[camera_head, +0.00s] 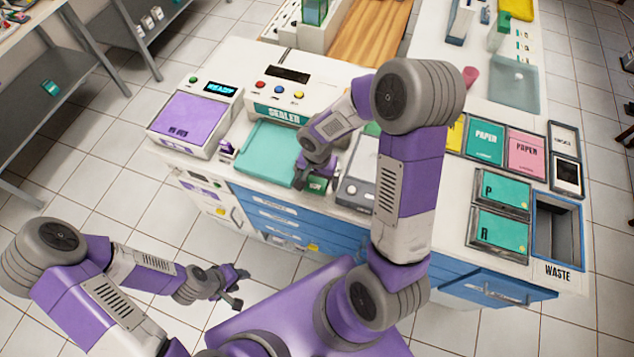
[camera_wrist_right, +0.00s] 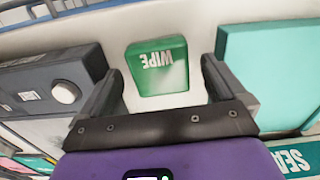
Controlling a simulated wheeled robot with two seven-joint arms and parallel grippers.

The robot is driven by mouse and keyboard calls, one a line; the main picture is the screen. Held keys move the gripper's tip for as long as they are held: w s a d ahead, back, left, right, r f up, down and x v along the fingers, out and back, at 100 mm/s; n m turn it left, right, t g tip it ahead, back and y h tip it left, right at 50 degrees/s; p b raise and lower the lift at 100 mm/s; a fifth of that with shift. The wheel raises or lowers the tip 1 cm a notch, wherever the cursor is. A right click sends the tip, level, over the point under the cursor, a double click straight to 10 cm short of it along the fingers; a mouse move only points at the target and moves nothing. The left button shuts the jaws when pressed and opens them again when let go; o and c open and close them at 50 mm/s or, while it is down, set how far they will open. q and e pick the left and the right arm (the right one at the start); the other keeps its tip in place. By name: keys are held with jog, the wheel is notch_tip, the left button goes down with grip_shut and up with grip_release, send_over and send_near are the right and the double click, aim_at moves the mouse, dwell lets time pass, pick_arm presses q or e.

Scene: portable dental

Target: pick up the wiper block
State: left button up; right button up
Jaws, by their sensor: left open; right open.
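The wiper block is a green block marked WIPE (camera_wrist_right: 158,68), seen in the right wrist view between and beyond my right gripper's fingertips. In the head view a small part of the green block (camera_head: 317,184) shows at the counter's front edge, mostly hidden by my right gripper (camera_head: 304,178). My right gripper is open, with a finger to each side of the block in its wrist view; no contact shows. My left gripper (camera_head: 238,286) is open and empty, low in front of the counter, away from the block.
A teal tray (camera_head: 268,150) lies left of the block, below the sealer (camera_head: 290,90). A grey device with a round knob (camera_wrist_right: 50,88) stands close on the block's other side. The waste bin (camera_head: 558,235) is far right.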

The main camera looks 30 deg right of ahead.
aim_at(317, 181)
jog(key=shift+c, duration=0.3)
jog(key=c, duration=1.1)
notch_tip(317, 181, up, 10)
jog(key=shift+r+p, duration=0.1)
jog(key=shift+p, duration=0.8)
